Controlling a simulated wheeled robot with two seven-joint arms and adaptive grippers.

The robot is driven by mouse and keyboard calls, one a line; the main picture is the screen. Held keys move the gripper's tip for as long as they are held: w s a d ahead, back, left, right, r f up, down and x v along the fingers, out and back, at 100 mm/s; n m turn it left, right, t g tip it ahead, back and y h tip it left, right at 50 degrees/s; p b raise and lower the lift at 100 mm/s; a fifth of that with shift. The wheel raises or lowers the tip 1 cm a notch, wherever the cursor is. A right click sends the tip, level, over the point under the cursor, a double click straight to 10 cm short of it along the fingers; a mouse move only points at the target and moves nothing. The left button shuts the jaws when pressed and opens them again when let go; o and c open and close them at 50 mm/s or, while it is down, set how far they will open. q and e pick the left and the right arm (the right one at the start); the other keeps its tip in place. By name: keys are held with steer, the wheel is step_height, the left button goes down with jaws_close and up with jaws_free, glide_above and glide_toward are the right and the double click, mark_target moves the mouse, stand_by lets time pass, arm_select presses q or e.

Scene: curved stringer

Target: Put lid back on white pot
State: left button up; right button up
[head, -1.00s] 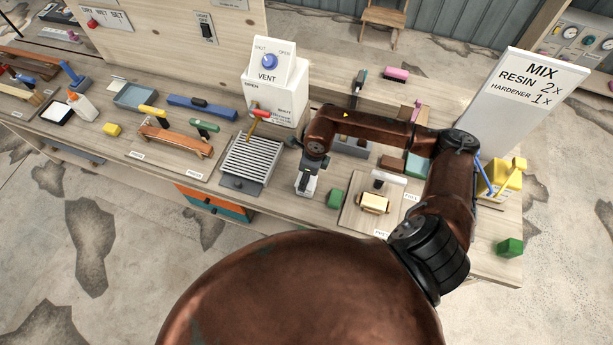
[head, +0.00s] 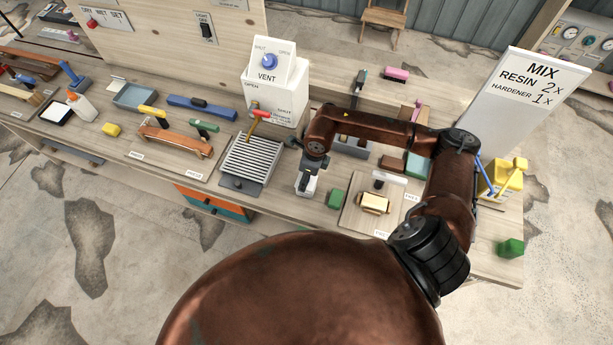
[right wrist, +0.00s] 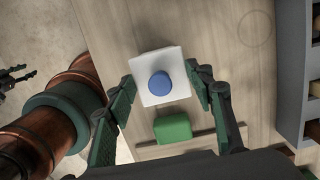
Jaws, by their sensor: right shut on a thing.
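A white square piece (right wrist: 150,90) with a round blue top (right wrist: 160,84) sits between the fingers of my right gripper (right wrist: 162,88) in the right wrist view. The fingers are shut on its two sides. I cannot tell whether this is the pot's lid alone or the pot with it. In the head view my right gripper (head: 307,184) is low over the bench's front edge, right of a slatted grey rack (head: 252,160). My left gripper (right wrist: 17,78) seems to be the dark forked shape at the left edge of the right wrist view, fingers apart and empty.
A green block (head: 336,198) lies close to the right gripper; it also shows in the wrist view (right wrist: 173,128). A board with a cream block (head: 374,203) is right of it. The white vent box (head: 277,95) stands behind.

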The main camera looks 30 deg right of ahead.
steer(key=shift+f+b, duration=0.2)
steer(key=shift+b, duration=0.4)
stand_by(0.9)
steer(key=o, duration=0.9)
steer(key=shift+o, duration=0.2)
steer(key=o, duration=0.4)
steer(key=shift+o, duration=0.2)
steer(key=shift+r, duration=0.1)
steer(key=shift+r+p, duration=1.65)
steer(key=shift+r, duration=1.8)
